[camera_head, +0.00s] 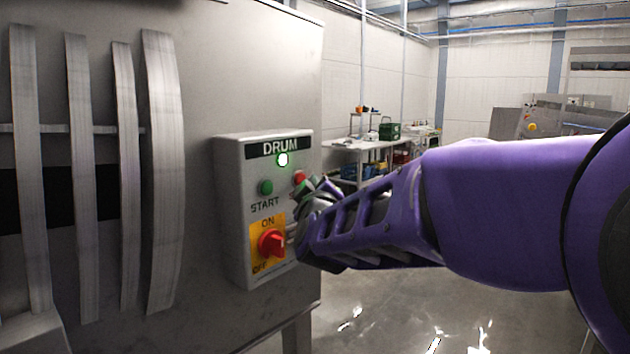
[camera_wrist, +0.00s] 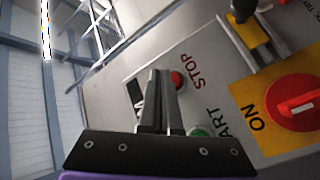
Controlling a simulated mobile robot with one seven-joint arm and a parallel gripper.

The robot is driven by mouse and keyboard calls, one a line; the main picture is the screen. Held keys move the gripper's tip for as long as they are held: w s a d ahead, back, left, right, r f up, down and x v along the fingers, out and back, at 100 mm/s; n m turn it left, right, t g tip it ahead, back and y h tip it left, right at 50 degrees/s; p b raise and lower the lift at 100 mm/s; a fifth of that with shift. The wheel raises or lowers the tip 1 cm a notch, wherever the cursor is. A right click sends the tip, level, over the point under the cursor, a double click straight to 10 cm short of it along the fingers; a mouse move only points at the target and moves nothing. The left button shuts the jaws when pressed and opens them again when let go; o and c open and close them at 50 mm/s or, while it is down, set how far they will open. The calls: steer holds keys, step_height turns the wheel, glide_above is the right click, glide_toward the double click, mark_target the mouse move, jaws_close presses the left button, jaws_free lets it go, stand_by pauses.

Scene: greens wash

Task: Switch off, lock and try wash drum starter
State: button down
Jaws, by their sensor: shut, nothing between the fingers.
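The grey DRUM starter box (camera_head: 238,200) is mounted on the steel machine's side. Its white lamp (camera_head: 283,160) is lit, above a green START button (camera_head: 266,187) and a red STOP button (camera_head: 299,177). A red rotary switch (camera_head: 270,243) sits on a yellow plate marked ON and OFF. In the wrist view, the white mark on the switch (camera_wrist: 296,103) points toward ON. My gripper (camera_wrist: 160,75) is shut and empty, with its fingertips beside the STOP button (camera_wrist: 177,80). It partly hides the START button (camera_wrist: 200,131). I cannot tell whether it touches the box.
A yellow and dark piece (camera_wrist: 250,32) is near the switch; I cannot tell what it is. Curved steel bars (camera_head: 160,170) stand left of the box. A white table (camera_head: 365,147) with bins is farther back. The wet floor (camera_head: 390,310) between is open.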

steer(key=shift+a, duration=0.15)
steer(key=shift+w+a, duration=0.2)
steer(key=shift+w, duration=0.05)
steer(key=shift+w+a, duration=0.25)
steer(key=shift+a, duration=0.15)
stand_by(0.7)
steer(key=shift+d, duration=0.15)
steer(key=shift+s+d, duration=0.5)
steer(key=shift+d, duration=0.05)
stand_by(0.3)
